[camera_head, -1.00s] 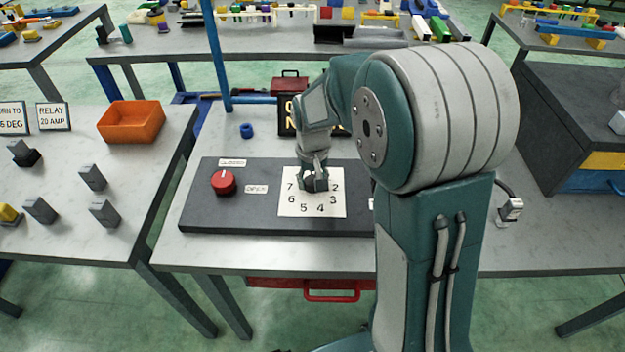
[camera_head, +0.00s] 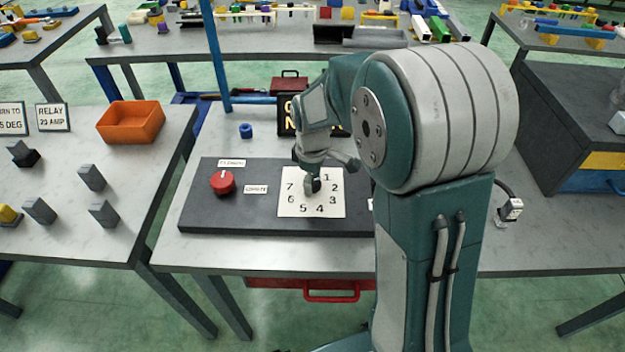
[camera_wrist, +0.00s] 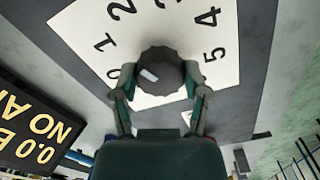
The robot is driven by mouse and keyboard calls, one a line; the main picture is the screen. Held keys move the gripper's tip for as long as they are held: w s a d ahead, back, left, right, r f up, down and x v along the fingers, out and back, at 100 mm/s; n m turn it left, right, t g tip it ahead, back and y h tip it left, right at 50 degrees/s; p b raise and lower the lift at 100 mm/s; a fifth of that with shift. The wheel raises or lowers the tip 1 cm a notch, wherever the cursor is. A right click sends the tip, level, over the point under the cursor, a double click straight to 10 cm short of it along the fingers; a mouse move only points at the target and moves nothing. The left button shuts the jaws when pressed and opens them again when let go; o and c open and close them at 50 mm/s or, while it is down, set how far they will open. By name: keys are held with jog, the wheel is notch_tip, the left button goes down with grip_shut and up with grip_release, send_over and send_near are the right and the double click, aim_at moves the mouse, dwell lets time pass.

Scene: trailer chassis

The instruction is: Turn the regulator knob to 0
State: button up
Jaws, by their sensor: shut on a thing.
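The regulator knob is a dark, ridged round knob (camera_wrist: 160,72) with a short white mark. It stands on a white dial plate (camera_head: 295,208) with black numbers. In the wrist view the mark lies on the knob's left side, roughly toward the 0, which a finger partly covers. My gripper (camera_wrist: 158,80) is shut on the knob, one finger at each side.
A red knob (camera_head: 223,182) with two small labels sits left of the dial on the same dark panel (camera_head: 240,218). A black sign with yellow letters (camera_wrist: 35,125) stands behind the panel. A small blue ring (camera_head: 246,131) lies on the table. An orange bin (camera_head: 131,121) is on the left table.

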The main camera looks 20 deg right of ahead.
jog(key=n, duration=0.6)
jog(key=shift+w+r+n, duration=0.1)
jog(key=shift+w+n, duration=0.1)
jog(key=shift+n, duration=0.1)
jog(key=n, duration=0.6)
jog(key=shift+n, duration=0.4)
jog(key=o, duration=1.1)
jog(key=shift+a, duration=0.1)
jog(key=shift+o, duration=0.2)
notch_tip(320, 180, up, 12)
